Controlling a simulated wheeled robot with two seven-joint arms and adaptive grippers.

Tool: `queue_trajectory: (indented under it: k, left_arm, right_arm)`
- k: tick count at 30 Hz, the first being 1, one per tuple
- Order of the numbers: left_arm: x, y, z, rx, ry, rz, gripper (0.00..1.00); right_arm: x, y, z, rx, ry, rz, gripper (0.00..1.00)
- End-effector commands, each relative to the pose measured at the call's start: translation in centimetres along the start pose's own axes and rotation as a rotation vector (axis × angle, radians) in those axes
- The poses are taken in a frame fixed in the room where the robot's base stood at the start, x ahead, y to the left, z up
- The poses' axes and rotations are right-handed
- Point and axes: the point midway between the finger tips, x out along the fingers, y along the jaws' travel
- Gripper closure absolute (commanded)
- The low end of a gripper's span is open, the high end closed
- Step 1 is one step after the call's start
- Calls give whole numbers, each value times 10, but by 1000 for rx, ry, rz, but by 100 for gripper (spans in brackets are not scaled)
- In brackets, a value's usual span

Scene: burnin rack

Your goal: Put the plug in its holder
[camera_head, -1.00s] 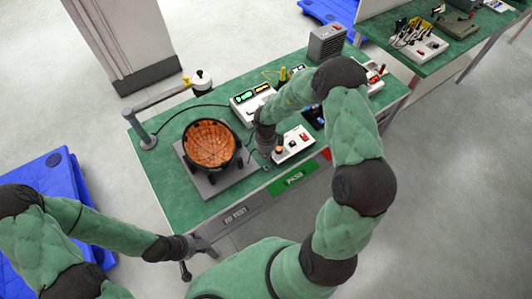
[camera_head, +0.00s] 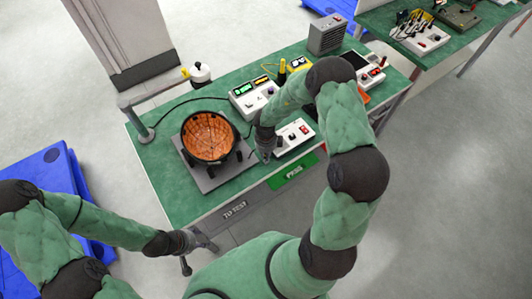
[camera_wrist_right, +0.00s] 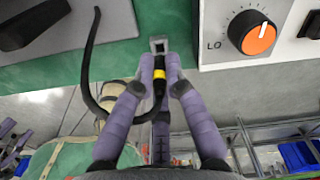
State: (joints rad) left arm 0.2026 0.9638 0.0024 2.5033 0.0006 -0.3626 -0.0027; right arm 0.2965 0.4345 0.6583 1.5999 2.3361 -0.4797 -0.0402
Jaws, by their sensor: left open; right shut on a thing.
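The plug (camera_wrist_right: 160,84), black with a yellow band, is held between the purple fingers of my right gripper (camera_wrist_right: 161,72) in the right wrist view. A black cable (camera_wrist_right: 88,60) loops up to its left. A small grey square piece (camera_wrist_right: 159,44) sits just beyond the plug, at the bench edge; I cannot tell whether it is the holder or the plug's own tip. In the head view my right gripper (camera_head: 264,153) is at the bench's front edge and the plug is too small to make out. My left gripper (camera_head: 203,243) is open and empty, in front of the bench.
A white control box (camera_head: 295,137) with an orange knob (camera_wrist_right: 259,39) stands right of my right gripper. A round orange-lined heater (camera_head: 209,137) on a grey plate (camera_head: 202,178) stands to its left. More instruments stand behind. The green bench top (camera_head: 158,173) is clear at the front left.

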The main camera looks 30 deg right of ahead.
Motion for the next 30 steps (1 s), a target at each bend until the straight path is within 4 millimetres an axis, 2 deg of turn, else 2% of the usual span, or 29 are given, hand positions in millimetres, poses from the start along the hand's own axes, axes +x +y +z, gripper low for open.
queue_trajectory:
  k: [15, 30]
  left_arm:
    - [0, 0, 0, 0, 0, 0, 50]
    - [-9, 3, 0, 0, 0, 0, 50]
  right_arm:
    - [0, 0, 0, 1, 0, 0, 100]
    - [-1, 0, 0, 28, -3, -1, 100]
